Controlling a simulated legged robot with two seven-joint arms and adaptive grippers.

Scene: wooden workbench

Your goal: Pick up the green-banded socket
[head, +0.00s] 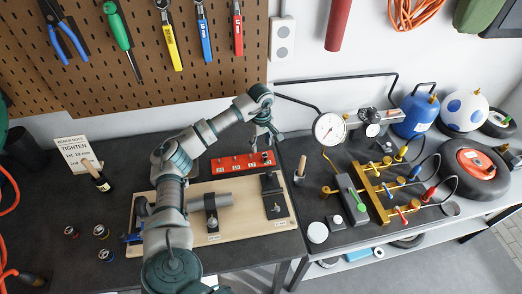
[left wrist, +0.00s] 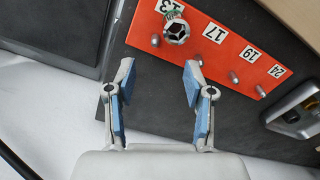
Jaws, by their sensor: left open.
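A silver socket with a green band (left wrist: 176,30) sits on the red rack (left wrist: 222,52) by the label 13 in the left wrist view. My left gripper (left wrist: 158,78) is open and empty, its two blue-padded fingers apart. The socket lies beyond the fingertips and is not between the pads. In the head view my left gripper (head: 262,141) hangs just above the back right part of the red rack (head: 228,165). The socket is too small there to make out surely. My right gripper does not show.
Bare rack posts stand by the other labels. Several loose sockets (head: 101,232) lie on the bench at left, near a sign (head: 75,151). A wooden board (head: 262,222) with fixtures lies in front of the rack. A gauge (head: 329,129) and a yellow manifold (head: 377,193) stand at right.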

